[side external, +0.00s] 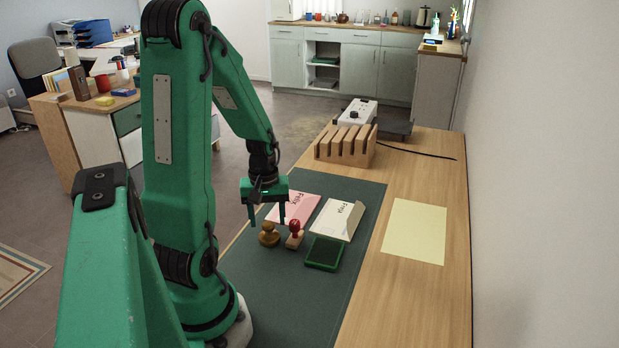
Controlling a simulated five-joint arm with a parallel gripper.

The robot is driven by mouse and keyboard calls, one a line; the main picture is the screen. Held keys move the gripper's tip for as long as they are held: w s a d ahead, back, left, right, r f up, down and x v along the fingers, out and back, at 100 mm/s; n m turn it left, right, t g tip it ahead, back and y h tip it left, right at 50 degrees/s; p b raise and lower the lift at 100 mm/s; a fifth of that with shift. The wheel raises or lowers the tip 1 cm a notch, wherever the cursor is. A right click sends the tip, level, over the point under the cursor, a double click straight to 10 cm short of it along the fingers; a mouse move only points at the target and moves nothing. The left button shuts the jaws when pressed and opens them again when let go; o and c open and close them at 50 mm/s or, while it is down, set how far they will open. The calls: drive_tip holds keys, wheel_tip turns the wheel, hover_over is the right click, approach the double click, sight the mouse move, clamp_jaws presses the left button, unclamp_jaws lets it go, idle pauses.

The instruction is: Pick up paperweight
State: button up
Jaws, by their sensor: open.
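A brass-coloured, knobbed piece with a round base (268,239), which looks like the paperweight, stands upright on the dark green desk mat (296,313). My gripper (267,218) points down with its two fingers apart and nothing between them that I can make out. In this view its fingertips appear just above and around the top of the brass piece. I cannot tell whether they touch it.
A red-handled stamp (295,230) stands close on the right of the brass piece. A green ink pad (324,253), a pink envelope (297,205) and a white envelope (337,218) lie nearby. A wooden slotted rack (345,146) stands behind; yellow paper (414,232) lies right.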

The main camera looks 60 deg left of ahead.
sight(268, 223)
drive_tip(key=shift+f, duration=1.6)
clamp_jaws()
